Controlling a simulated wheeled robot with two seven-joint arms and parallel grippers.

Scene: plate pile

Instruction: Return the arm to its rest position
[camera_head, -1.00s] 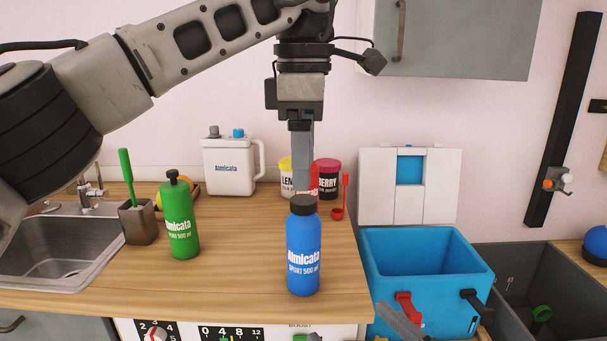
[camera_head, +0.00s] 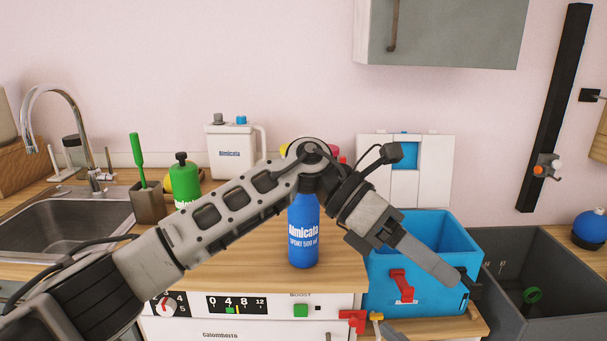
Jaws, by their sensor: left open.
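My left arm comes in from the lower left and crosses in front of the counter. Its left gripper (camera_head: 452,279) points down and to the right, in front of the blue box, with its long grey fingers seen from the side. It is open, and I see nothing held in it. The blue bottle (camera_head: 303,238) stands upright on the wooden counter near its front edge, apart from the fingers. My arm hides the bottle's cap. My right gripper does not clearly show.
A green bottle (camera_head: 185,178) and a white jug (camera_head: 231,150) stand behind the arm. A sink (camera_head: 70,232) is at left. The open blue box (camera_head: 430,290) and a grey bin (camera_head: 505,310) are at right. A cabinet (camera_head: 455,35) hangs above. Jars behind are mostly hidden.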

